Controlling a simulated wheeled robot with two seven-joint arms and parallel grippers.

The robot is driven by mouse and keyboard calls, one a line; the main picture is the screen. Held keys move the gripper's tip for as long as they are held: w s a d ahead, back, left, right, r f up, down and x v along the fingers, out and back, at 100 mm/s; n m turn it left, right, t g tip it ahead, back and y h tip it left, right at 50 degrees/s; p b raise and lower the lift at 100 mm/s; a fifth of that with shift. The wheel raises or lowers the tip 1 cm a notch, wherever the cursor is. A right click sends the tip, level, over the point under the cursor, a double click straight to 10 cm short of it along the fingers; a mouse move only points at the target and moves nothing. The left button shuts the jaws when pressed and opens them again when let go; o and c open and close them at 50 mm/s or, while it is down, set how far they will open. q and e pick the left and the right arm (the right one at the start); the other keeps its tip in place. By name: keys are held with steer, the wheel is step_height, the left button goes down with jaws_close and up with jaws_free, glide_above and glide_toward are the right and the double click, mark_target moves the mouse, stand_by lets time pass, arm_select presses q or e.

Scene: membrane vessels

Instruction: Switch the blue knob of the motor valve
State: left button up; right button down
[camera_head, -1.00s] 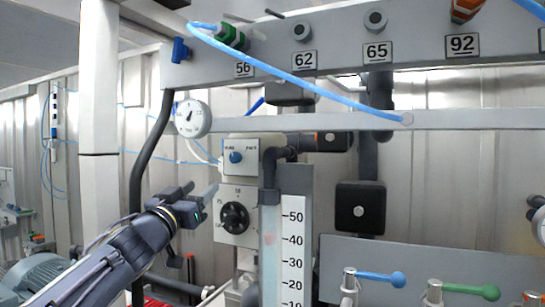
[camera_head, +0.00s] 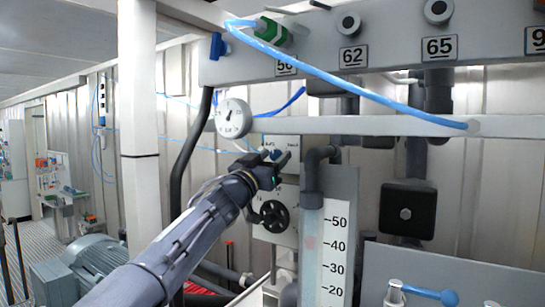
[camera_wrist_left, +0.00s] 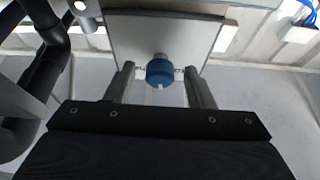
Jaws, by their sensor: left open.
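The blue knob (camera_wrist_left: 160,71) sits on the light front plate of the motor valve (camera_wrist_left: 190,36) in the left wrist view. In the head view, the motor valve's white box (camera_head: 283,141) shows at the middle, and my gripper covers part of the knob. My left gripper (camera_wrist_left: 158,76) is open, with one finger on each side of the knob; gaps show between fingers and knob. It also shows in the head view (camera_head: 280,160) in front of the box. My right gripper is not in view.
A grey pipe (camera_head: 313,175) and a scaled tube (camera_head: 335,240) stand to the right. A blue hose (camera_head: 350,85) crosses above.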

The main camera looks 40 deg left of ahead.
arm_select(q)
steer(key=c, duration=1)
steer(key=shift+m+h, duration=0.4)
steer(key=shift+m, duration=0.2)
steer(key=m+h, duration=0.1)
steer(key=m, duration=0.2)
steer(key=m+h, duration=0.2)
steer(key=m, duration=0.1)
steer(key=shift+a+m+g, duration=0.15)
steer(key=shift+m+g, duration=0.15)
steer(key=shift+m, duration=0.1)
steer(key=m+h, duration=0.1)
steer(key=m, duration=0.2)
steer(key=m+g+h, duration=0.1)
steer(key=m, duration=0.2)
steer(key=shift+m+g+h, duration=0.3)
steer(key=shift+h, duration=0.1)
steer(key=shift+m, duration=0.3)
